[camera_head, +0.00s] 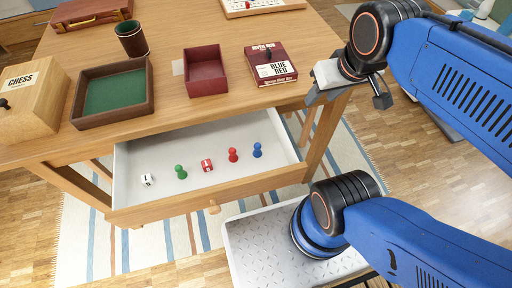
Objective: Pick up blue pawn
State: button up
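The blue pawn (257,150) stands upright at the right end of a row of small pieces in the open white-lined drawer (140,165). A red pawn (233,155) stands just to its left. My gripper (346,101) is up and to the right of the blue pawn, beside the table's right front edge and apart from the pawn. Two finger parts show with a gap between them, and nothing is seen held there.
The drawer also holds a red die (207,165), a green pawn (181,172) and a white die (148,180).

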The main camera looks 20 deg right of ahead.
aim_at(257, 153)
jog(key=k+l, duration=0.1)
jog(key=l, duration=0.3)
jog(key=k+l+u, duration=0.1)
jog(key=l, duration=0.3)
jog(key=k+l, duration=0.15)
jog(key=l, duration=0.25)
jog(key=k+l, duration=0.15)
jog(key=l, duration=0.2)
jog(key=u, duration=0.05)
